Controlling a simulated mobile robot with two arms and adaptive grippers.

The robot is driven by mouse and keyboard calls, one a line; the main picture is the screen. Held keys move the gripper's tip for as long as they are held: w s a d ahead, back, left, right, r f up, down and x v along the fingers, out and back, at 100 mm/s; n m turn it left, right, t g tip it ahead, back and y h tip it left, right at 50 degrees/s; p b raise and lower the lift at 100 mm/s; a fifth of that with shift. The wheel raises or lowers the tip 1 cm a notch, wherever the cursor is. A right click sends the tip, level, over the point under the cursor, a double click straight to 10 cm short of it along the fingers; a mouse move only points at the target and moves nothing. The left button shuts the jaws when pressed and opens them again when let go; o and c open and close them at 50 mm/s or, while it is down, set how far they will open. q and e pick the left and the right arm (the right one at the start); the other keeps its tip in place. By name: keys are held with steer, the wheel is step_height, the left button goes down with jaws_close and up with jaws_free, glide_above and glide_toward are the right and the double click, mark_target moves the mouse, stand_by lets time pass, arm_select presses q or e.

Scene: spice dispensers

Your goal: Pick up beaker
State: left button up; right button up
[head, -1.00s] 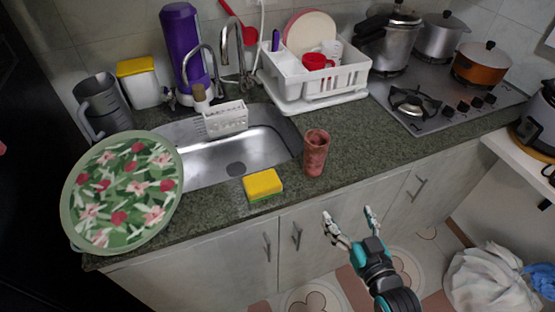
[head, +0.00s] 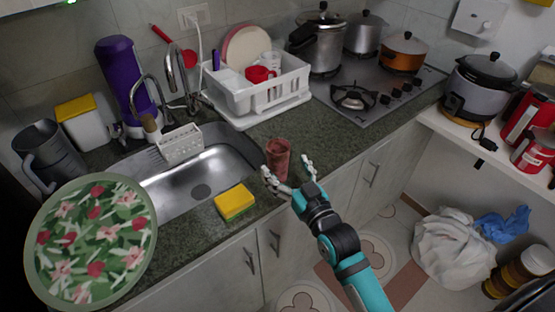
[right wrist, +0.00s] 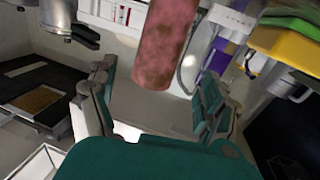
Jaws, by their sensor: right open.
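The beaker, a reddish-brown tumbler (head: 278,157), stands upright on the counter near its front edge, right of the sink. My right gripper (head: 287,168) is open at the beaker, with one fingertip to each side of its lower part in the head view. In the right wrist view, the beaker (right wrist: 165,45) hangs into the picture from the top, between the two spread fingers (right wrist: 155,88). I cannot tell whether a finger touches it. My left gripper is not in view.
A yellow and green sponge (head: 235,202) lies left of the beaker, by the sink (head: 200,175). A flowered round tray (head: 44,278) covers the counter's left end. A white dish rack (head: 262,100) stands behind, and a stove (head: 385,98) with pots is at the back right.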

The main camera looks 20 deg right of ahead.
mark_target(283, 162)
steer(key=shift+w, duration=0.55)
steer(key=w, duration=0.2)
steer(key=w+p, duration=0.1)
steer(key=w, duration=0.1)
steer(key=shift+w+a+f, duration=0.2)
steer(key=shift+w, duration=0.2)
steer(key=shift+s, duration=0.1)
steer(key=shift+c, duration=0.7)
steer(key=c, duration=1.1)
